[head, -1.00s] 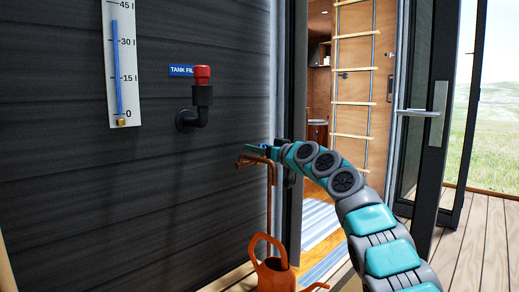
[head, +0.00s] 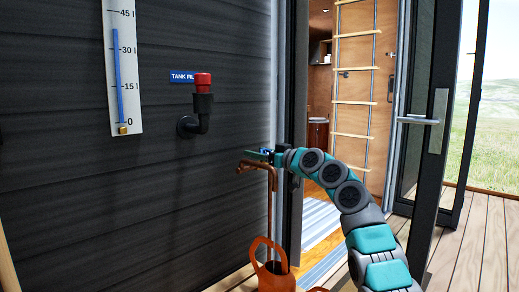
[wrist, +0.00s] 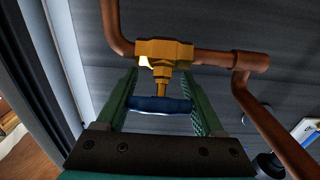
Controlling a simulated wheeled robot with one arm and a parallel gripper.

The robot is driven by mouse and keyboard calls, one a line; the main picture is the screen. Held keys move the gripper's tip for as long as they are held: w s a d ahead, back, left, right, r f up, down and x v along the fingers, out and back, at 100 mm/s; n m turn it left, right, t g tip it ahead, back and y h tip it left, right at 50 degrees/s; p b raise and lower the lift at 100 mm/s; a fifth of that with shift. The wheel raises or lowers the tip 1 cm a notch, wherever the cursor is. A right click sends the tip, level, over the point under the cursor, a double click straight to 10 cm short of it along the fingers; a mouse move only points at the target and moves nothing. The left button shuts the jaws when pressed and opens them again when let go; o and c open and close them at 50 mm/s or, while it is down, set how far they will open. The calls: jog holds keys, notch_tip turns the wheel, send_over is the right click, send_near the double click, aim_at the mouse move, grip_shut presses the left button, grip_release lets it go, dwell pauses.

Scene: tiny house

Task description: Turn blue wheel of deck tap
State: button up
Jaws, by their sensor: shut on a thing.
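The deck tap is a copper pipe (head: 271,205) with a bent top, standing by the dark wall. In the wrist view the pipe (wrist: 115,25) carries a brass valve body (wrist: 165,50). Its stem leads to the blue wheel (wrist: 160,105), seen edge-on. My gripper (wrist: 162,97) has its green fingers on either side of the wheel and is shut on its rim. In the head view my gripper (head: 258,154) is at the top of the pipe, and only a speck of blue shows there.
A red-capped tank-fill fitting (head: 203,95) sticks out of the wall, with a level gauge (head: 125,65) to its left. An orange watering can (head: 272,272) stands below the tap. An open door (head: 432,140) and deck boards (head: 487,240) lie to the right.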

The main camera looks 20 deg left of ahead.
jog(key=shift+s+r+n+g+y+p, duration=0.15)
jog(key=shift+n+g+p, duration=0.25)
jog(key=shift+p, duration=0.95)
jog(key=shift+r+n+g+y+p, duration=0.25)
jog(key=shift+n+p, duration=0.25)
jog(key=shift+p, duration=0.8)
jog(key=shift+f+g+p, duration=0.1)
jog(key=shift+g+p, duration=0.15)
jog(key=shift+p, duration=0.1)
jog(key=shift+f, duration=0.3)
jog(key=shift+f, duration=0.1)
jog(key=o, duration=1.4)
jog(key=shift+c, duration=0.2)
jog(key=shift+s+d, duration=0.1)
jog(key=b+v, duration=0.1)
jog(key=v, duration=0.6)
jog(key=shift+d, duration=0.3)
jog(key=shift+s, duration=0.1)
